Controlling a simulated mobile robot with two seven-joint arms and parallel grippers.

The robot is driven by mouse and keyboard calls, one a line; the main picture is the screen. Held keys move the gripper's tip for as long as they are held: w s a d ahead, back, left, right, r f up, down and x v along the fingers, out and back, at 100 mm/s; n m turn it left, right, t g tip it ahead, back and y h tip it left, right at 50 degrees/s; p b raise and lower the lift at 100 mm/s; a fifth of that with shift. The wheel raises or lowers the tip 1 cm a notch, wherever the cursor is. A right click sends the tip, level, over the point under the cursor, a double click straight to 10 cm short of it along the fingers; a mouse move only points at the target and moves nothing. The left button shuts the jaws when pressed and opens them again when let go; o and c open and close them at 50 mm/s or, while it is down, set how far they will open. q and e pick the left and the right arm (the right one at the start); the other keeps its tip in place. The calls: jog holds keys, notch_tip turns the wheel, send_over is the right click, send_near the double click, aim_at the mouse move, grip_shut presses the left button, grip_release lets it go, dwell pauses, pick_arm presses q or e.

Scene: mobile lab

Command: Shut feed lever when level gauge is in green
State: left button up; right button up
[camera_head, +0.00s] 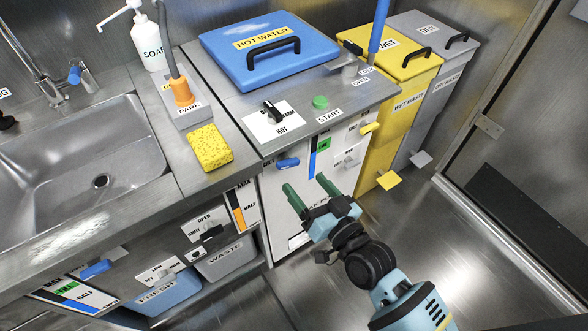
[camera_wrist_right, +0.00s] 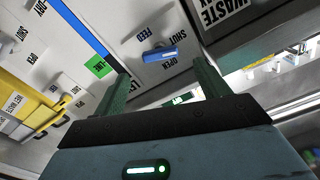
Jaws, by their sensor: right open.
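The feed lever (camera_head: 287,163) is a blue handle on the front of the hot water unit. In the right wrist view the lever (camera_wrist_right: 160,53) sits by the words FEED, SHUT and OPEN, lying crosswise; I cannot tell which setting it is on. The level gauge (camera_head: 312,166) is a strip with a blue column beside a green mark (camera_head: 323,144). The column's top seems near the green, but its exact height is unclear. My right gripper (camera_head: 306,187) is open and empty, below and in front of the lever, apart from it. My left gripper is out of view.
A yellow lever (camera_head: 370,127) and a white knob panel (camera_head: 347,158) are right of the gauge. The yellow wet waste bin (camera_head: 405,85) stands further right. The sink (camera_head: 80,150) and yellow sponge (camera_head: 209,147) are left. The floor in front is clear.

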aim_at(290, 166)
jog(key=x, duration=0.6)
jog(key=shift+b, duration=0.3)
jog(key=c, duration=1)
jog(key=n+p, duration=0.2)
jog(key=n, duration=0.1)
jog(key=shift+r, duration=0.1)
jog(key=shift+n, duration=0.6)
